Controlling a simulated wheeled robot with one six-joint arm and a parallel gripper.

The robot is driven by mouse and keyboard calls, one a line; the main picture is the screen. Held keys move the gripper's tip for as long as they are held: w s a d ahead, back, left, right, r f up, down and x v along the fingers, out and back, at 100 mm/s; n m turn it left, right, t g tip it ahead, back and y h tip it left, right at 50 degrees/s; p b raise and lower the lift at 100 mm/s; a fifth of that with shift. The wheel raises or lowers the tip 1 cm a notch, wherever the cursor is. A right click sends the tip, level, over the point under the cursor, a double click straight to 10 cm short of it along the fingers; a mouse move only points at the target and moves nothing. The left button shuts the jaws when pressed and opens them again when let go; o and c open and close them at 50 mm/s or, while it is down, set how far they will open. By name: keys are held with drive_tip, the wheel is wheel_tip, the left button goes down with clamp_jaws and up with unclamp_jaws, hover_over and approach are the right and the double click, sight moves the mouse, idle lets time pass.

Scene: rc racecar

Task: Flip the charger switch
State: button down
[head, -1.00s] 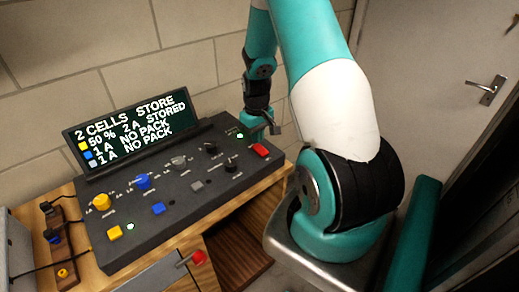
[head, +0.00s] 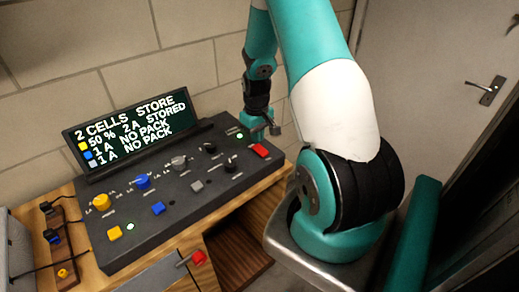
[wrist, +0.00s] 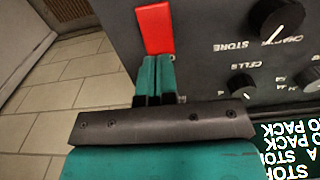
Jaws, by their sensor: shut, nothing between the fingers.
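The charger is a dark console (head: 195,222) with knobs, buttons and a tilted display (head: 130,130) reading "2 CELLS STORE". A red rocker switch (head: 259,151) sits at its right end, near a lit green lamp (head: 239,136). In the wrist view the red switch (wrist: 155,28) lies just ahead of my fingertips. My gripper (wrist: 155,62) is shut and empty, its tips at the near end of the switch. I cannot tell whether they touch it. In the head view my gripper (head: 272,130) is over the console's right end, just behind the switch.
Yellow (head: 101,203), blue (head: 142,181) and grey (head: 179,163) knobs stand along the console. Black knobs (wrist: 276,18) are close to the right of my fingers in the wrist view. A red-knobbed lever (head: 198,257) is at the desk front. A wall stands behind.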

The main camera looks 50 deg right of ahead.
sight(257, 146)
drive_tip(key=shift+f+b, duration=1)
drive_tip(key=shift+f, duration=0.35)
idle(0.8)
drive_tip(key=shift+r, duration=0.15)
wheel_tip(257, 146, up, 7)
drive_tip(key=p, duration=0.5)
drive_tip(key=shift+p, duration=0.35)
